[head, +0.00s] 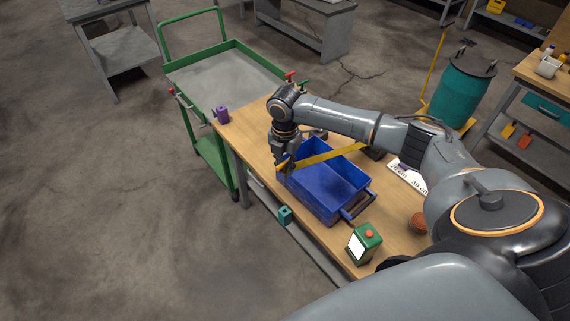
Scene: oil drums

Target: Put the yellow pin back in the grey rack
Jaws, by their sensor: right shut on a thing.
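My right gripper (283,166) points down at the near left corner of the blue bin on the workbench. It is shut on the left end of a long, flat-looking yellow piece, which I take as the yellow pin (330,154). The pin slants up to the right across the bin's opening, toward a dark object (375,152) partly hidden under my right arm. I cannot make out the grey rack for certain; a small dark grey item (316,133) shows behind the gripper. My left gripper is not in view.
The blue bin (322,196) looks empty. A green cart (225,72) stands beyond. A teal drum (462,95) stands at right.

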